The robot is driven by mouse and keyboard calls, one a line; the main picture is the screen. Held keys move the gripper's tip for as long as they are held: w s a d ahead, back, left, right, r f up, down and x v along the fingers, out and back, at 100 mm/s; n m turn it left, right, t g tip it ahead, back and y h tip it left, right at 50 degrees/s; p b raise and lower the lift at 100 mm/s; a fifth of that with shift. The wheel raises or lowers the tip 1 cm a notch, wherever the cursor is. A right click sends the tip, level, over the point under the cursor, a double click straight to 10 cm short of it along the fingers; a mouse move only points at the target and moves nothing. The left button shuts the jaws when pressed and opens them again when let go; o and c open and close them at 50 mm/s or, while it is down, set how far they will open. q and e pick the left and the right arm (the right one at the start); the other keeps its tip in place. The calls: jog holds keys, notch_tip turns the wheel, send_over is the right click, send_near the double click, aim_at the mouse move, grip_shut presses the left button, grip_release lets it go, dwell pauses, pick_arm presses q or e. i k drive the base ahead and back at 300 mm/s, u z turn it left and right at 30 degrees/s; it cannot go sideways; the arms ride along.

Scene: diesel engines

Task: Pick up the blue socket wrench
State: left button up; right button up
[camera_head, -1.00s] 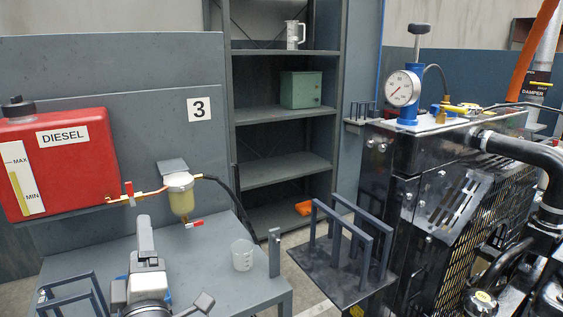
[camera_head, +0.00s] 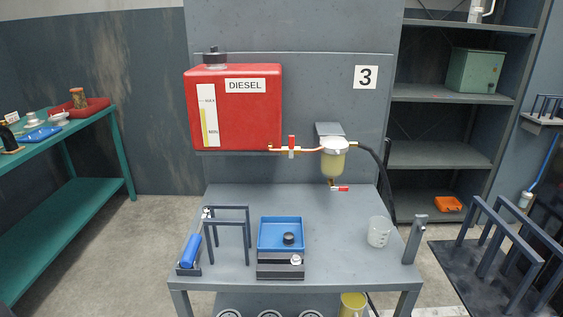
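A tool with a thick blue handle (camera_head: 190,250), which looks like the blue socket wrench, is at the left front of the grey table (camera_head: 340,265). It leans in a small dark holder (camera_head: 189,271), its handle low and a thin light-coloured end up by the grey frame stand. The frame stand (camera_head: 246,230) is just right of it and hides part of its upper end. Neither of my grippers is in view.
A blue tray (camera_head: 281,221) with small parts is right of the stand. A clear beaker (camera_head: 379,232) and a grey upright post (camera_head: 414,240) are at the table's right. The red diesel tank (camera_head: 240,125) and fuel filter (camera_head: 333,160) are behind. A green bench (camera_head: 65,235) stands left.

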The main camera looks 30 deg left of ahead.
aim_at(189, 256)
jog(key=u, duration=1.6)
